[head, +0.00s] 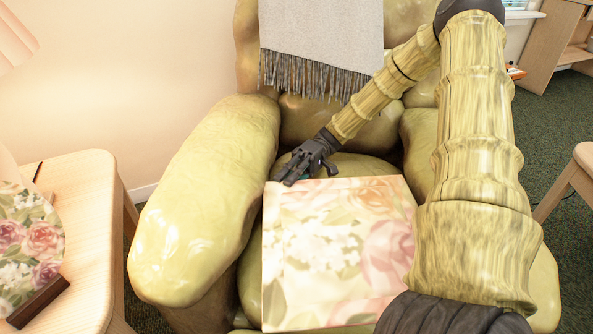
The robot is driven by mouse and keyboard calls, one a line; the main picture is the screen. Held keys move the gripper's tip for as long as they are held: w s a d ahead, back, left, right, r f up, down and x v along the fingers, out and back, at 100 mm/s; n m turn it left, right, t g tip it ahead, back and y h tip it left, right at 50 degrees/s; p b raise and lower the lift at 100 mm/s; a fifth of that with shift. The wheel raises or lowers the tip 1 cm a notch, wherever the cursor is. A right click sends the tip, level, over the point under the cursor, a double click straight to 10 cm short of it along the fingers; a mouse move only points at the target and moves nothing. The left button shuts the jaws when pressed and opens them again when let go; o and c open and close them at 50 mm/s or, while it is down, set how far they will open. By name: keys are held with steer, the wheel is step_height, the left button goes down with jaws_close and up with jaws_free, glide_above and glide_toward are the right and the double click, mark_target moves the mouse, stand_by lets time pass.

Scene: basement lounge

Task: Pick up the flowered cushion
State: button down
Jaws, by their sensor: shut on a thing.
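The flowered cushion (335,250) is a flat-looking square with pink roses and white blossoms. It is over the seat of the yellow-green armchair (205,200), in the middle of the head view. My gripper (293,178) is at the cushion's upper left edge and is shut on it. The fingertips are small and dark here, and the exact grip is hard to make out. My arm covers the right side of the chair and passes close to the cushion's right edge. Whether the cushion touches the seat cannot be told.
A grey fringed throw (320,40) hangs over the chair's back. A wooden side table (90,215) at the left holds a flowered item (30,240) on a dark wooden base. A wooden desk (553,40) stands at the far right. Dark green carpet (545,115) shows at the right.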

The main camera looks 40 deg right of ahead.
step_height(320, 180, up, 16)
steer(key=p, duration=0.6)
steer(key=shift+r+p, duration=0.25)
steer(key=shift+p, duration=0.1)
steer(key=shift+a, duration=0.15)
